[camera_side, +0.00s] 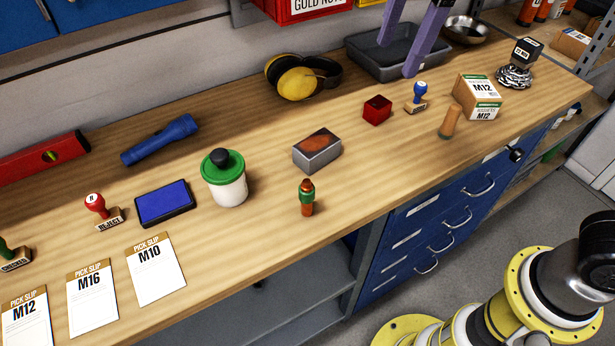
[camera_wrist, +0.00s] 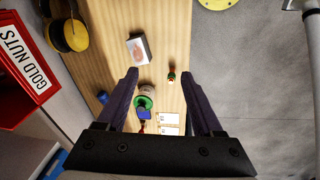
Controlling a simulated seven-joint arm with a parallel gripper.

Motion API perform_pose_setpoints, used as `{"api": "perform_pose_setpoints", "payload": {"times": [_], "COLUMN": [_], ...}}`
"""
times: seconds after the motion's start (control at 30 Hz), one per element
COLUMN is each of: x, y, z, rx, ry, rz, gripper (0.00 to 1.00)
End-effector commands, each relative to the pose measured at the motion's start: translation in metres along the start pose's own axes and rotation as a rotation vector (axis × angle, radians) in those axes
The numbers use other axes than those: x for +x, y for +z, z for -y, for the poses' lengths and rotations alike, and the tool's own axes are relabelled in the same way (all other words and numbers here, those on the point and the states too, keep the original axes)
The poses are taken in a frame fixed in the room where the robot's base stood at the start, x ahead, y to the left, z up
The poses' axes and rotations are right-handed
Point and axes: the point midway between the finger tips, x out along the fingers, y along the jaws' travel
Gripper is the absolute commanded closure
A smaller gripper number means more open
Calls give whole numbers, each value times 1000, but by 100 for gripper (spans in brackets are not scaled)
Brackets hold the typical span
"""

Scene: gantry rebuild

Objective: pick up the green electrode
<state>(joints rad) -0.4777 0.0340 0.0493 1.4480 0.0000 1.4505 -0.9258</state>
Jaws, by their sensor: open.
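The green electrode (camera_side: 306,198), a small upright copper-coloured piece with a green band, stands near the bench's front edge. It also shows in the wrist view (camera_wrist: 171,76), between my fingertips in the picture but well below them. My gripper (camera_side: 398,60) is open and empty, its purple fingers pointing down above the bench's back right. In the wrist view my gripper (camera_wrist: 160,77) has its two fingers wide apart.
A grey metal block (camera_side: 318,155) and a green-lidded pot (camera_side: 227,190) stand near the electrode. A red cube (camera_side: 377,109), a copper-coloured cylinder (camera_side: 450,122) and a blue-handled stamp (camera_side: 418,97) are farther right. A grey tray (camera_side: 360,57) lies behind. Bare wood surrounds the electrode.

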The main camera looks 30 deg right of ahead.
Motion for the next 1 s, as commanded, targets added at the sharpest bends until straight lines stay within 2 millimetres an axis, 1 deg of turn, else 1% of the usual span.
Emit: {"api": "perform_pose_setpoints", "payload": {"times": [0.03, 0.1, 0.2, 0.3, 0.4, 0.47, 0.57, 0.8, 0.9, 1.0], "x": [13, 29, 52, 73, 85, 88, 102, 146, 158, 165], "y": [-27, -57, -92, -112, -121, -122, -120, -116, -115, -114], "z": [-2, -1, 6, 17, 27, 30, 32, 38, 39, 39], "rx": [-66, -135, -201, -248, -277, -283, -282, -280, -279, -279], "ry": [-30, -59, -92, -124, -143, -142, -144, -144, -142, -141], "rz": [13, 26, 43, 66, 80, 79, 81, 81, 79, 78], "gripper": [32, 32, 32, 32, 32, 32, 32, 32, 32, 32]}}
